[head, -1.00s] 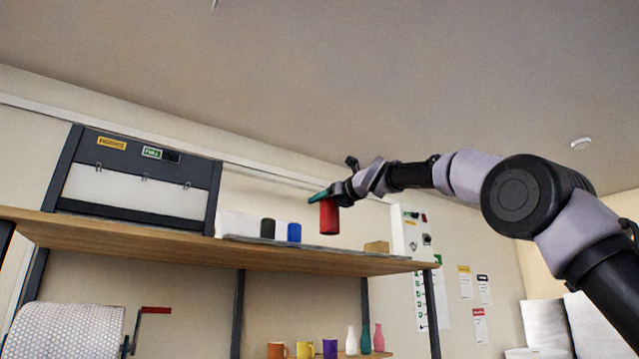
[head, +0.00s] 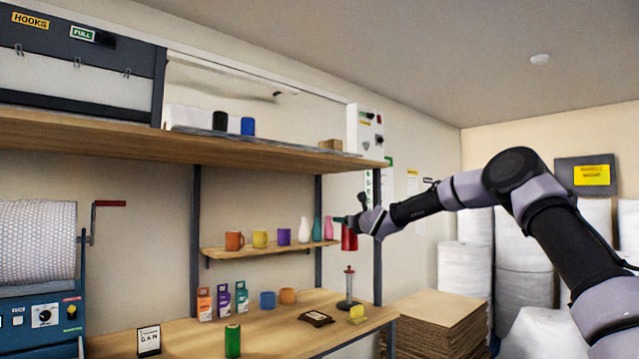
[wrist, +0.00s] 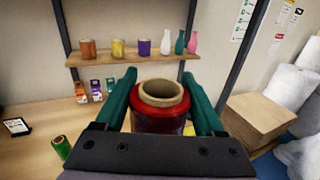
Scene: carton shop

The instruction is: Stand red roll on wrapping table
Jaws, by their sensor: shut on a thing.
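My gripper (wrist: 162,108) is shut on the red roll (wrist: 160,122), with its green fingers on either side and the roll's cardboard core facing the wrist camera. In the head view the red roll (head: 349,238) hangs upright from my gripper (head: 345,220) in the air, in front of the shelf's right end. The wrapping table (head: 275,335) is the wooden top below, lower than the roll. A green roll (head: 232,341) stands on it near the front.
A shelf of mugs and vases (head: 270,249) is behind. A high shelf (head: 180,145) overhangs. Cardboard (head: 435,310) is stacked at right.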

